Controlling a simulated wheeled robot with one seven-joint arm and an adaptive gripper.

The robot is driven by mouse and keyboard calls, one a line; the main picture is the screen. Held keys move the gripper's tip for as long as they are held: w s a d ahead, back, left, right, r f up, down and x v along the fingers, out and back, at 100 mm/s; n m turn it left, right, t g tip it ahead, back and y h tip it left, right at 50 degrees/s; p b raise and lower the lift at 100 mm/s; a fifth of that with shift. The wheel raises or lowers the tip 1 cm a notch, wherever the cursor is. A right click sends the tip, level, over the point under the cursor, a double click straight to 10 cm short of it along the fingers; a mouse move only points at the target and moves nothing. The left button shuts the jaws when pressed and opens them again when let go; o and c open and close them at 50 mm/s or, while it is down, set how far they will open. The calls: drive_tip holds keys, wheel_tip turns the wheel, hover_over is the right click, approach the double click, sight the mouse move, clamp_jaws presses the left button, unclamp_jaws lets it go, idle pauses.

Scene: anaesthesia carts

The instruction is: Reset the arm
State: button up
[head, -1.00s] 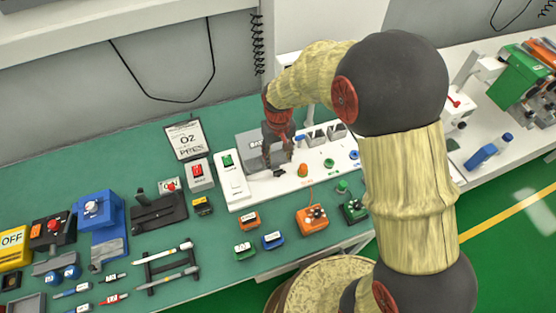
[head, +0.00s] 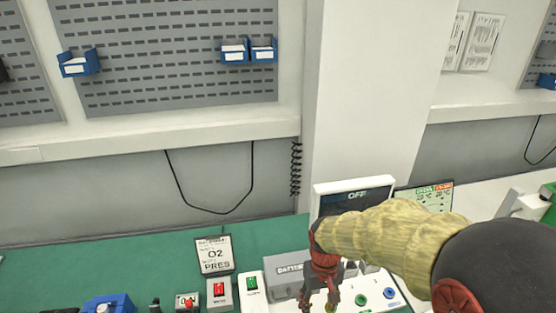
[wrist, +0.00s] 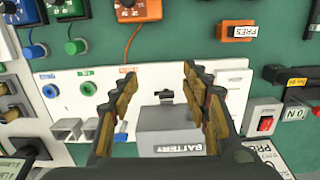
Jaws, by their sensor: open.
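My gripper (head: 320,290) hangs from the end of my arm at the lower middle of the head view, pointing down over the white panel. In the wrist view my gripper (wrist: 157,75) has its two fingers spread wide apart with nothing between the tips. A grey box labelled BATTERY (wrist: 172,130) lies below and between the fingers. The same box (head: 285,280) shows left of my gripper in the head view. My gripper appears to be above the box, and I see no contact.
A monitor reading OFF (head: 355,197) stands behind my arm. An O2 PRES sign (head: 214,254) and a red switch (head: 219,291) are to the left. An orange box (wrist: 237,30) lies beyond the panel in the wrist view. Blue bins (head: 248,50) hang on the wall.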

drive_tip(key=s+d+r+m+t+b, duration=0.1)
drive_tip(key=s+d+r+t+b, duration=0.1)
drive_tip(key=s+r, duration=0.5)
drive_tip(key=s+d+r+m+t+b, duration=0.1)
drive_tip(key=s+d+r+t, duration=0.3)
drive_tip(key=r, duration=0.6)
drive_tip(key=s+d+b, duration=0.1)
drive_tip(key=s, duration=0.1)
drive_tip(key=shift+s+d, duration=0.25)
drive_tip(key=shift+s, duration=0.15)
drive_tip(key=shift+r, duration=0.15)
